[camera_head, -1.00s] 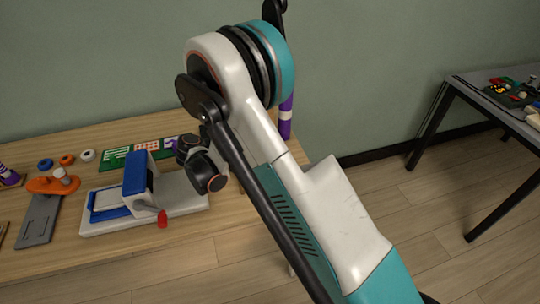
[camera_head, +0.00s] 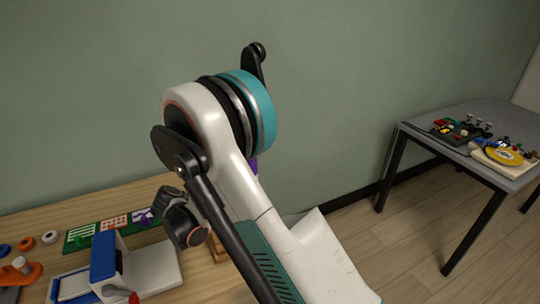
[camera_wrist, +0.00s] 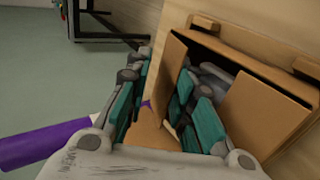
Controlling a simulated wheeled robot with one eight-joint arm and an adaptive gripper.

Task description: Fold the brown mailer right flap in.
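In the wrist view, the brown mailer (camera_wrist: 258,62) is an open brown box with upright flaps. One flap (camera_wrist: 166,72) stands on its left side and another, broader flap (camera_wrist: 262,116) on its right side. My gripper (camera_wrist: 166,103) is open, its teal-padded fingers apart at the mailer's left side. The left flap runs down between the fingers; I cannot tell whether either finger touches it. The right finger covers part of the mailer's inside. In the head view, my arm hides the mailer and the gripper.
A purple tube (camera_wrist: 45,143) lies left of my gripper in the wrist view. The wooden bench (camera_head: 70,205) holds a blue-and-white device (camera_head: 105,262), orange parts and coloured cards (camera_head: 110,228). A dark-legged grey table (camera_head: 425,135) with assorted parts stands right, with open floor before it.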

